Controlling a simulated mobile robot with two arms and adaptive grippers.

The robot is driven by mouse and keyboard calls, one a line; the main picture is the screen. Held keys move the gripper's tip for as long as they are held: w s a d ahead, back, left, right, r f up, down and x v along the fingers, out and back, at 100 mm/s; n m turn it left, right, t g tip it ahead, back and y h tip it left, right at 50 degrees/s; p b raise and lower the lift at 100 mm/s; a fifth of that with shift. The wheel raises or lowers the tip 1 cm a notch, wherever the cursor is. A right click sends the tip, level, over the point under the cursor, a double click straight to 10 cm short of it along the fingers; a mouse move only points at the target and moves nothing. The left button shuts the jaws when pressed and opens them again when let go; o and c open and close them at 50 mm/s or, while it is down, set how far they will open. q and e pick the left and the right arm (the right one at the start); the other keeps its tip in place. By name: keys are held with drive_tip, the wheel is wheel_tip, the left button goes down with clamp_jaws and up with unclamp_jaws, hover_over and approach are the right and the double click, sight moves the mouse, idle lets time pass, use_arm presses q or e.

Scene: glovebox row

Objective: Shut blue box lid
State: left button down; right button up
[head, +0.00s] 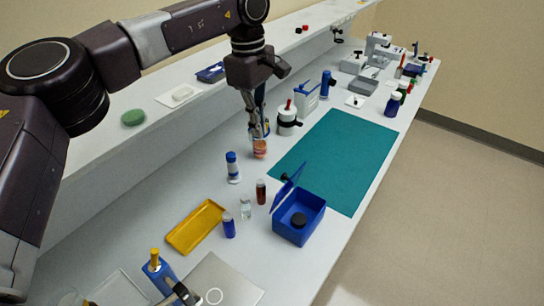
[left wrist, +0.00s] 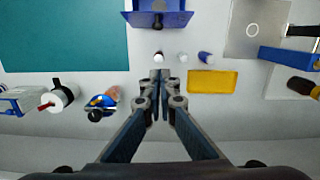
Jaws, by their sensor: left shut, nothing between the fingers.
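The blue box (head: 296,228) stands on the bench at the front edge, by the near end of the teal mat. Its blue lid (head: 288,186) is open, raised at a steep tilt on the left side. The box also shows partly at the top of the left wrist view (left wrist: 176,20), cut by the frame edge. My left gripper (head: 253,126) is beyond the box toward the back of the bench, apart from it. Its fingers are together and empty in the left wrist view (left wrist: 160,78). My right gripper is not seen.
Small vials, one dark red (head: 261,192) and one blue (head: 229,226), stand left of the box. A yellow tray (head: 196,228) lies farther left. A blue-capped bottle (head: 233,168) stands behind. The teal mat (head: 338,155) is bare. A shelf runs along the back.

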use_arm(q)
drive_tip(key=s+d+f+p, duration=0.2)
drive_tip(key=d+f+p, duration=0.2)
drive_tip(key=f, duration=0.6)
drive_tip(key=shift+s+f+p, duration=0.15)
drive_tip(key=shift+f+p, duration=0.05)
drive_tip(key=shift+p, duration=0.65)
drive_tip(key=shift+d, duration=0.1)
